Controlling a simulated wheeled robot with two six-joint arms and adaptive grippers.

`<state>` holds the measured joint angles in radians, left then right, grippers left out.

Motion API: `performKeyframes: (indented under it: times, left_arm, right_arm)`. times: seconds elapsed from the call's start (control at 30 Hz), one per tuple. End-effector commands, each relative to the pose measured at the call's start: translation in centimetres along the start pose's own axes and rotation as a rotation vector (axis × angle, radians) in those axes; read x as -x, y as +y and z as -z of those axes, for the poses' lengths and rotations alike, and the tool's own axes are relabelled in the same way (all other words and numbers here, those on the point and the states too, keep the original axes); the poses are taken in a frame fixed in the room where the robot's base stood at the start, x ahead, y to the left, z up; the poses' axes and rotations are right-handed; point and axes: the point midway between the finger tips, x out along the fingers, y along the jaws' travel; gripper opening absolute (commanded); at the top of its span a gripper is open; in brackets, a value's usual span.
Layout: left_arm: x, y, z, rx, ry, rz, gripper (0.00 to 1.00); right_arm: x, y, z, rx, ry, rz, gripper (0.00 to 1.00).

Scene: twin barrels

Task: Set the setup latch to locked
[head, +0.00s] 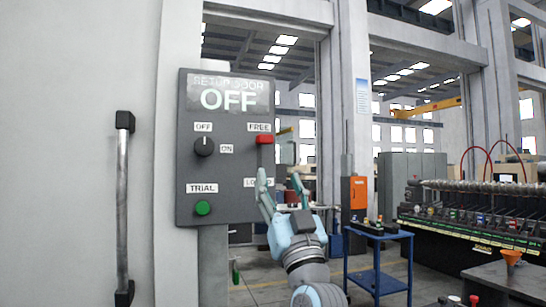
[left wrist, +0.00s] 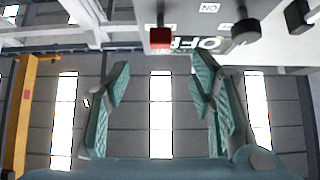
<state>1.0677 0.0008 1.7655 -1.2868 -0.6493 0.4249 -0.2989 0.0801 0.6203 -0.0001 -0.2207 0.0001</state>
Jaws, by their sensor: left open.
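The grey control panel (head: 228,170) carries a red latch handle (head: 265,139) on its right side, just below the label FREE. A lower label, partly hidden by my gripper, starts with "LO". My left gripper (head: 281,183) is open and empty, fingers pointing up, below the red handle and in front of the panel's lower right edge. In the left wrist view, the red handle (left wrist: 160,38) shows beyond the open fingers (left wrist: 160,80), roughly centred between them and apart from both. My right gripper is not in view.
The panel also has a black knob (head: 204,147) at left, a green TRIAL button (head: 202,208) and a display (head: 228,96) reading OFF. A vertical door handle (head: 123,205) is at far left. A blue cart (head: 378,268) stands at right.

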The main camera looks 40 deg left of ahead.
Motion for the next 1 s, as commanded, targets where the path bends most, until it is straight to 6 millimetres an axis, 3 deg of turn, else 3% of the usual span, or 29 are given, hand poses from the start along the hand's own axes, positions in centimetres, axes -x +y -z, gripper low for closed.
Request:
performKeyframes:
  times: [0.17, 0.4, 0.6, 0.77, 1.0]
  left_arm:
    - [-2.5, -0.1, 0.2, -0.001, 0.002, 0.001, 0.5]
    - [-9.4, -0.1, 0.3, -0.002, -0.001, 0.001, 0.5]
    - [-13.3, -0.1, 0.2, -0.001, -0.002, 0.001, 0.5]
    - [-14.4, 0.0, 0.0, 0.001, -0.001, 0.0, 0.5]
    - [-14.4, 0.0, 0.0, 0.001, -0.001, 0.0, 0.48]
  right_arm:
    - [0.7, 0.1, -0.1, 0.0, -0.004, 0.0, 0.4]
    - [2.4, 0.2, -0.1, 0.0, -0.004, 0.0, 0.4]
    - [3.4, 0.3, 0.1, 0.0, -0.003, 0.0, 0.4]
    - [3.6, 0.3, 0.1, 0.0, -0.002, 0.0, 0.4]
    - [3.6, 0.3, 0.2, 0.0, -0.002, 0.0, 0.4]
